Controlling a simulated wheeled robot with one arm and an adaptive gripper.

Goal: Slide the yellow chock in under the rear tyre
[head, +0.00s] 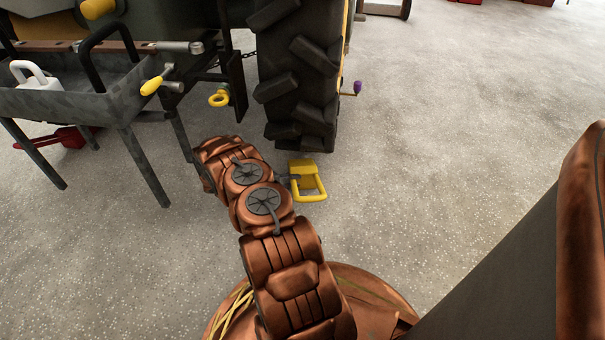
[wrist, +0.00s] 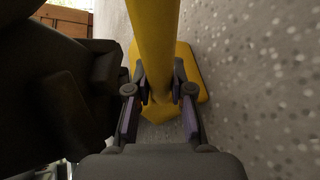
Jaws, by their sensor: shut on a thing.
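The yellow chock (head: 306,178) is on or just above the floor, in front of the rear tyre (head: 300,75) in the head view. It has a block at the tyre side and a loop handle toward me. My gripper (head: 287,180) reaches it from the left and is shut on its handle. In the wrist view my gripper (wrist: 160,90) has its fingers on both sides of the yellow bar, with the chock's block (wrist: 190,75) beyond. The dark tyre tread (wrist: 65,90) fills the left of that view. Whether the block touches the tyre is hard to tell.
A grey metal tray (head: 75,95) on legs stands left of the tyre, holding a white container (head: 35,77). A yellow ring (head: 219,98) hangs beside the tyre. A red object (head: 65,138) lies under the tray. The floor to the right is clear.

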